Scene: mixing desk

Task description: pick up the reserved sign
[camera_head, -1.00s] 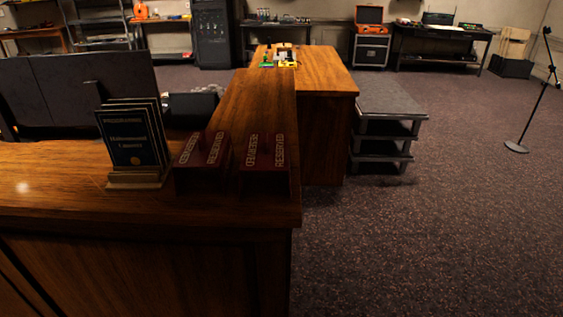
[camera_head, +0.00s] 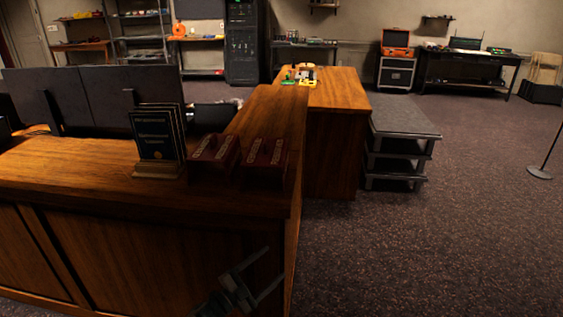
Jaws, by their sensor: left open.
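Two dark red reserved signs stand side by side near the corner of the wooden desk (camera_head: 75,180). The left reserved sign (camera_head: 213,158) is close to a stand of booklets, and the right reserved sign (camera_head: 265,162) is nearer the desk's right edge. Pale lettering shows on their sloped faces. My left gripper (camera_head: 262,282) is at the bottom of the view, in front of the desk's front panel and below the signs. Its two fingers are spread and nothing is between them. My right gripper is not in view.
The booklet stand (camera_head: 158,145) is just left of the signs. Dark monitors (camera_head: 95,98) stand behind on the desk. A grey stepped shelf unit (camera_head: 402,120) stands beyond, to the right. The carpet (camera_head: 420,250) right of the desk is clear.

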